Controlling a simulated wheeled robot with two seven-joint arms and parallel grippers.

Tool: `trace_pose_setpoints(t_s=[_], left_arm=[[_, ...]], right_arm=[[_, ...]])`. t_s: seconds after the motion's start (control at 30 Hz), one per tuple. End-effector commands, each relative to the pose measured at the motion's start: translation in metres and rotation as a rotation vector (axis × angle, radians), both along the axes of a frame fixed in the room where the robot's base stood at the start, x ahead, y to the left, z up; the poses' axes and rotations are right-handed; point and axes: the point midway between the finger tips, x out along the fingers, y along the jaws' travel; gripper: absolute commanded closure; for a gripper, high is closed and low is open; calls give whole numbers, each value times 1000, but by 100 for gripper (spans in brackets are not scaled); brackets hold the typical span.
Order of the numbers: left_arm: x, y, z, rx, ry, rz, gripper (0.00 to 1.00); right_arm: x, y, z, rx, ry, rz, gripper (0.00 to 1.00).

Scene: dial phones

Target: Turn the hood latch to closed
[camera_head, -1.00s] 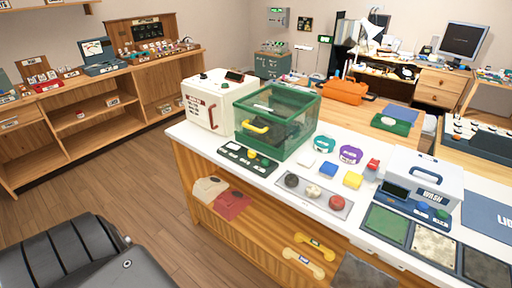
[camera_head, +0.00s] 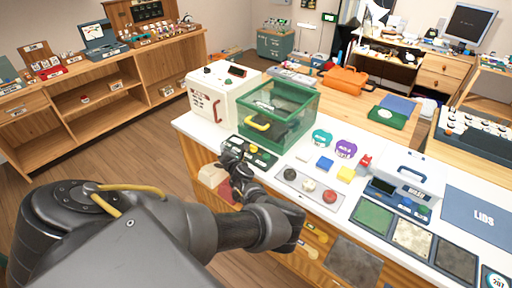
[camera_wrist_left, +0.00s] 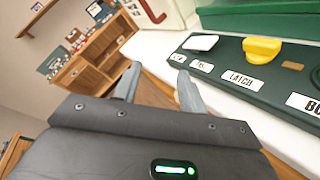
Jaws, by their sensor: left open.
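The yellow latch knob (camera_wrist_left: 262,49) sits on a dark control panel (camera_wrist_left: 222,66), above a label reading LATCH. In the head view the knob (camera_head: 252,148) shows small, in front of the green see-through hood (camera_head: 285,110) with its yellow handle (camera_head: 258,124). My left gripper (camera_head: 229,158) is at the panel's left end, near the counter edge. In the left wrist view its two fingers (camera_wrist_left: 158,82) are apart and empty, left of the knob and not touching it. My right gripper is in neither view.
A white box (camera_head: 212,95) with a red handle stands left of the hood. A grey plate with round knobs (camera_head: 309,185) lies right of the panel. A white paddle (camera_wrist_left: 201,42) sits on the panel beside the latch knob. Open floor lies left of the counter.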

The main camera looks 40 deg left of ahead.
Motion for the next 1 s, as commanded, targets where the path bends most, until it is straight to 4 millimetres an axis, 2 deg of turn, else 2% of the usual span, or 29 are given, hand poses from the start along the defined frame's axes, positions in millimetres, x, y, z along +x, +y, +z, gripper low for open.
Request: trace_pose_setpoints(t_s=[0.03, 0.2, 0.3, 0.4, 0.57, 0.73, 0.87, 1.0], left_arm=[[19, -26, 0, -103, -128, 64, 58], [57, -100, 3, -360, -439, 259, 58], [70, -130, 7, -448, -535, 329, 58], [76, -145, 9, -490, -583, 364, 58], [78, -148, 9, -501, -597, 376, 58], [81, -140, 0, -499, -593, 373, 58], [86, -126, -8, -496, -593, 372, 58], [95, -99, -14, -497, -594, 376, 58]], right_arm=[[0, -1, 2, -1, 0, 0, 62], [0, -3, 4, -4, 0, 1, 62], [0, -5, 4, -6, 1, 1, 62], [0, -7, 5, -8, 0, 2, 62], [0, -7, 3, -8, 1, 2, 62], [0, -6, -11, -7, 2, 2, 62], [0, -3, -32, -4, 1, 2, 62], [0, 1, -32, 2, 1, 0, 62]])
